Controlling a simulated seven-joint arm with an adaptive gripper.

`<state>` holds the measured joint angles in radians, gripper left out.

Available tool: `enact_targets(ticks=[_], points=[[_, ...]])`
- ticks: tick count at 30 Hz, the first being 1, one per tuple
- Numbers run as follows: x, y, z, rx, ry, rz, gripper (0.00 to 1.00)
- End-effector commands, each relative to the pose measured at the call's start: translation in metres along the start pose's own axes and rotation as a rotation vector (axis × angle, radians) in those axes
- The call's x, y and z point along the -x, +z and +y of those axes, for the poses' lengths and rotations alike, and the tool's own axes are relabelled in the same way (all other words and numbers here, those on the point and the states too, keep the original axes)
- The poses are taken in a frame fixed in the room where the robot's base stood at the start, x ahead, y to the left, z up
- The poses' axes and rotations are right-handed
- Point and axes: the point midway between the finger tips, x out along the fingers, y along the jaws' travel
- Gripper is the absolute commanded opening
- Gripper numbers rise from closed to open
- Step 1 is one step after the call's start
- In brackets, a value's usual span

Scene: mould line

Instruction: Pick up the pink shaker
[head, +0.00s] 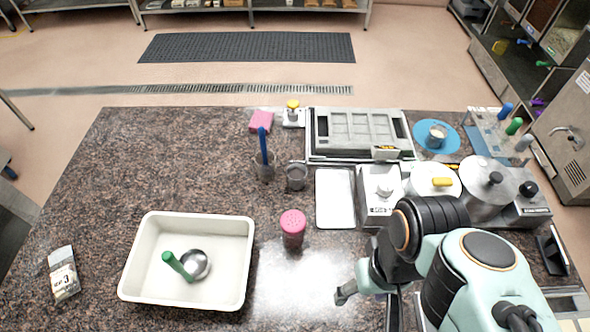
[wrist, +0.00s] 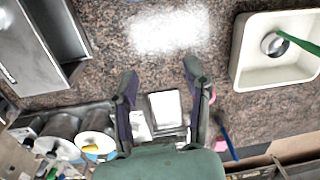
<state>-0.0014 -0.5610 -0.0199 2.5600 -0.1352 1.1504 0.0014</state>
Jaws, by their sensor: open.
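The pink shaker (head: 293,229) stands upright on the speckled counter, with a pink perforated lid and a darker see-through body. In the wrist view only a sliver of pink, likely the shaker (wrist: 212,96), shows beside the right finger, which hides the rest. My gripper (head: 349,292) is to the right of the shaker and nearer the front edge, apart from it. In the wrist view my gripper (wrist: 161,78) has its fingers spread with nothing between them.
A white bin (head: 141,257) holds a green-handled ladle (head: 178,266). A white tray (head: 335,225), a small grey cup (head: 296,177) and a container with a blue-handled tool (head: 264,165) stand behind the shaker. Pots and a scale (head: 381,190) crowd the right.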

Motion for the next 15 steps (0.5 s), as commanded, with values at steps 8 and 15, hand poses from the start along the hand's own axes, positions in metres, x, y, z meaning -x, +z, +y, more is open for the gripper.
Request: enact_targets(ticks=[8,15], points=[[0.0,0.0,0.0,0.0,0.0,0.0,0.89],[0.0001,-0.0027,0.0,-0.047,0.0,0.014,0.89]])
